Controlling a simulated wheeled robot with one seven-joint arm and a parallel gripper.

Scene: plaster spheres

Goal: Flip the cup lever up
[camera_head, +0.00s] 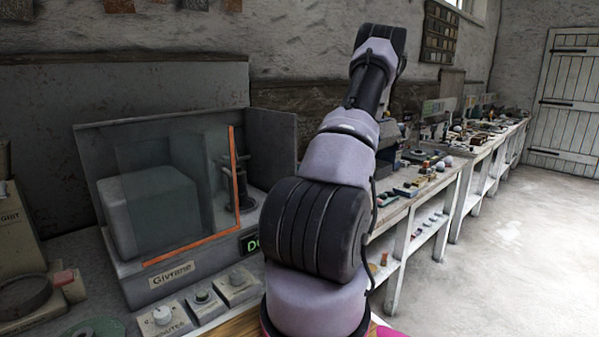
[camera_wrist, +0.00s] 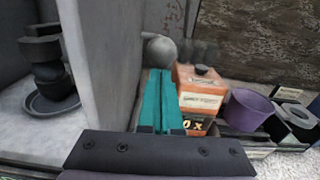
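In the wrist view my gripper (camera_wrist: 160,100) has two teal fingers lying side by side with only a thin line between them; it looks shut, with nothing seen between. A grey plaster sphere (camera_wrist: 160,47) is just beyond the fingertips. An orange box (camera_wrist: 190,82) with a pale label and a black knob on top stands right of the fingers. A purple cup (camera_wrist: 246,109) stands further right. I cannot make out a cup lever for certain. In the head view my arm hides the gripper and the area around it.
A grey cabinet wall (camera_wrist: 104,60) stands close on the left of the fingers, with a dark stacked part on a dish (camera_wrist: 52,95) inside. In the head view, the cabinet (camera_head: 190,262) has an orange-edged clear front. Knob boxes (camera_head: 165,318) sit before it. A long bench (camera_head: 452,178) runs right; floor is clear.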

